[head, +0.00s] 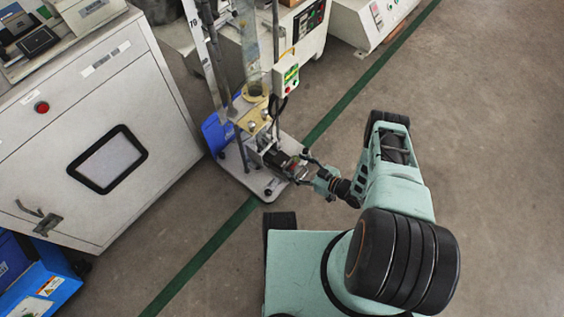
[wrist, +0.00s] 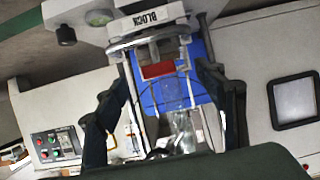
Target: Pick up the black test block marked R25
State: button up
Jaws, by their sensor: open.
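A small dark block with a red patch (head: 293,167) is at the foot of the tall test stand, near its base plate. I cannot read an R25 mark on it. My gripper (head: 306,169) is at the block's right side in the head view, with its fingers spread. In the wrist view the gripper's two dark fingers (wrist: 165,80) stand apart, with a red patch (wrist: 158,69) in the gap between them. I cannot tell whether either finger touches anything.
The stand's grey base plate (head: 238,178) rests on the floor, with a blue panel (head: 213,133) behind it. A large white cabinet (head: 95,140) is close on the left. A control box (head: 286,75) hangs above. Open floor (head: 490,130) lies to the right.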

aim_at(286, 162)
jog(key=b+x, duration=0.1)
jog(key=x, duration=0.2)
jog(key=shift+w+a+f, duration=0.15)
jog(key=shift+a+f, duration=0.1)
jog(key=b+x, duration=0.1)
jog(key=x, duration=0.1)
jog(key=b+x, duration=0.1)
jog(key=x, duration=0.2)
jog(key=shift+f, duration=0.35)
jog(key=shift+r, duration=0.1)
jog(key=c, duration=1.6)
